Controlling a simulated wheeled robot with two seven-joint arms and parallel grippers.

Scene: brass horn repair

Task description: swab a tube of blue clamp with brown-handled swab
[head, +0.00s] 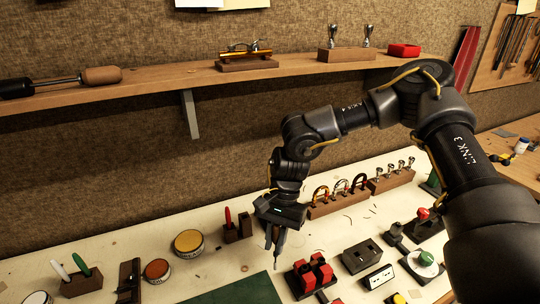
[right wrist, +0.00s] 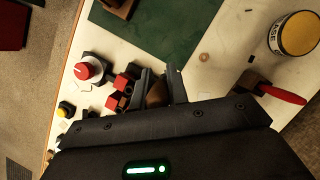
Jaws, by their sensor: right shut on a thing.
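My right gripper (head: 275,238) hangs over the bench, pointing down, and is shut on a brown handle (right wrist: 156,95), which fits the brown-handled swab. The handle shows between the two fingers in the right wrist view; most of the swab is hidden, and I cannot make out its tip. A red clamp-like block (head: 313,272) stands on the bench just right of and in front of the gripper. I cannot pick out a blue clamp in either view. My left gripper is not in view.
A holder with a red-handled tool (head: 228,217), a yellow-topped tin (head: 188,242) and an orange-topped tin (head: 157,270) stand to the left. A wooden rack (head: 340,206) with metal parts is behind. A green mat (head: 240,291) lies in front. Dark blocks (head: 362,256) stand right.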

